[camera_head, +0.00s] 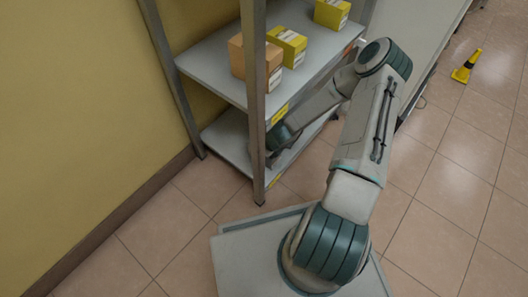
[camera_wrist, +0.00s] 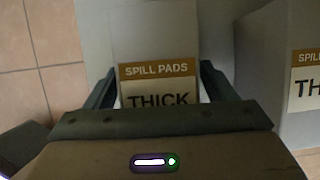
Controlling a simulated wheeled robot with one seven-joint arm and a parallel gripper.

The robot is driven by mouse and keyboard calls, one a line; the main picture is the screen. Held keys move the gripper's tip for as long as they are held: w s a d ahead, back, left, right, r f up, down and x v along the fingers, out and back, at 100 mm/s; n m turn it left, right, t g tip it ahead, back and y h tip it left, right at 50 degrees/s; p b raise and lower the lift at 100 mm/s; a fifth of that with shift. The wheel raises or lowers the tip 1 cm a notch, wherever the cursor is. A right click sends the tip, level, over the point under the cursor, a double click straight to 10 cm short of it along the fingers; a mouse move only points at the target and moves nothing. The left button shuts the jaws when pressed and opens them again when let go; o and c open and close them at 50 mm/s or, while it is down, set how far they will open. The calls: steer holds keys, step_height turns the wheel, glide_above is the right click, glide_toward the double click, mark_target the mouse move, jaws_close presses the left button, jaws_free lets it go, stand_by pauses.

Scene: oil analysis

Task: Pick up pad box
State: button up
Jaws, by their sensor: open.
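A pale grey pad box (camera_wrist: 152,36) with a brown and white label reading "SPILL PADS" and "THICK" is in the middle of the wrist view. My gripper (camera_wrist: 158,84) is open, with one finger at each side of this box. The lower part of the label is hidden by the gripper body. I cannot tell whether the fingers touch the box. In the head view my arm reaches into the lower level of the shelf unit, where a post and the upper shelf hide the gripper tips and the pad box.
A second similar box (camera_wrist: 275,70) stands close on the right. The upper shelf (camera_head: 212,76) holds an orange box (camera_head: 237,56) and yellow boxes (camera_head: 289,45) above my forearm. A shelf post (camera_head: 256,110) stands in front. A yellow floor marker (camera_head: 464,68) is far right.

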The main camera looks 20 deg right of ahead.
steer(key=c, duration=1.1)
steer(key=shift+c, duration=0.2)
